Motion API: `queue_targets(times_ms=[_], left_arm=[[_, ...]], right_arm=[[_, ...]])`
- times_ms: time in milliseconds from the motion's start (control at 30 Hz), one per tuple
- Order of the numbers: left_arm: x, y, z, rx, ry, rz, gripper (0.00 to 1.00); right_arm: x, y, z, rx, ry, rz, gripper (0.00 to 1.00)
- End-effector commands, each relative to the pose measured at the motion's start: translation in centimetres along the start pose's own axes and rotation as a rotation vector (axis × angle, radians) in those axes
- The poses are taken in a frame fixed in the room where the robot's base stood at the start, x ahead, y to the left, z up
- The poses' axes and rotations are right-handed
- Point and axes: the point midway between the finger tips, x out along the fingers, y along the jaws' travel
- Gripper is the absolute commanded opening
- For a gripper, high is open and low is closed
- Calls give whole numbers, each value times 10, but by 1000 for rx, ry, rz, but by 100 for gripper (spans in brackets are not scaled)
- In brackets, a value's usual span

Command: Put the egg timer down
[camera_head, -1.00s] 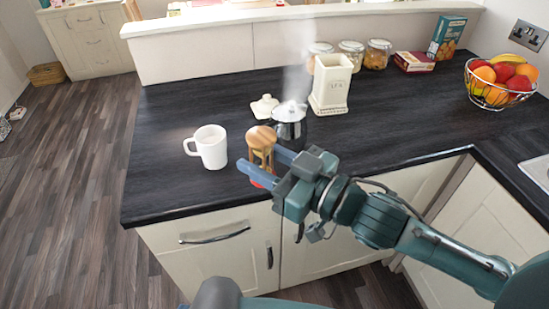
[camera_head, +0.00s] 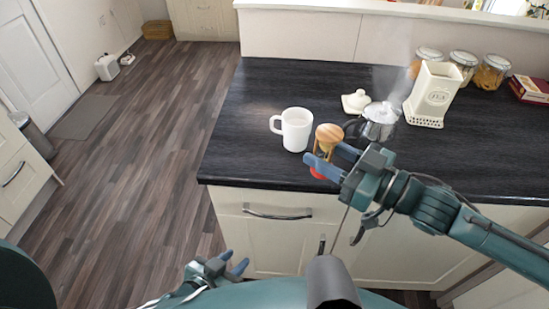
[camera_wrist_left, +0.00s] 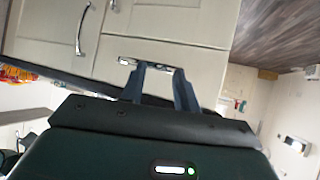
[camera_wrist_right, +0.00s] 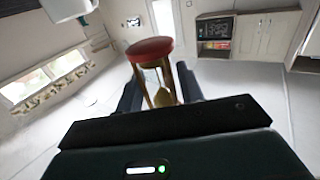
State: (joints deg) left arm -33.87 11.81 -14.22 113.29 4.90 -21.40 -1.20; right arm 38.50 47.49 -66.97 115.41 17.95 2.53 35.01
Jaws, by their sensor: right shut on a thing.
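The egg timer (camera_head: 327,138) is a small hourglass with a wooden top and a red base. My right gripper (camera_head: 335,162) is shut on it and holds it upright over the front part of the dark counter (camera_head: 262,95). Whether its base touches the counter is hard to tell. In the right wrist view the egg timer (camera_wrist_right: 150,52) stands between the fingers, red end nearest the top. My left gripper (camera_head: 232,268) is empty, its fingers apart, low in front of the cabinet. The left wrist view shows its two spread fingers (camera_wrist_left: 160,82) with nothing between them.
A white mug (camera_head: 295,130) stands just left of the egg timer. A steaming metal pot (camera_head: 380,122), a cream lid (camera_head: 356,101) and a cream tea canister (camera_head: 434,95) stand behind and to the right. The counter left of the mug is clear.

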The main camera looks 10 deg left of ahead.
Motion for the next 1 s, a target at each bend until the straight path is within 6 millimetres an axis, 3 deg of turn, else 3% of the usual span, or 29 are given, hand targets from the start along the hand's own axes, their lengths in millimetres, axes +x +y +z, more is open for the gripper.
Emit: queue_targets(times_ms=[200,300,433,533,700,1000], left_arm=[[0,16,-120,96,276,206,49],[-16,30,-175,148,395,333,57],[-46,46,-226,202,497,480,63],[-67,52,-250,229,533,562,63],[-92,55,-271,247,552,637,63],[-96,62,-282,242,557,666,63]], right_arm=[[0,0,-1,0,1,0,14],[0,0,-1,0,1,0,14],[0,0,-1,0,1,0,14],[0,0,-1,0,1,0,14],[0,0,-1,0,1,0,14],[0,0,0,0,1,0,14]])
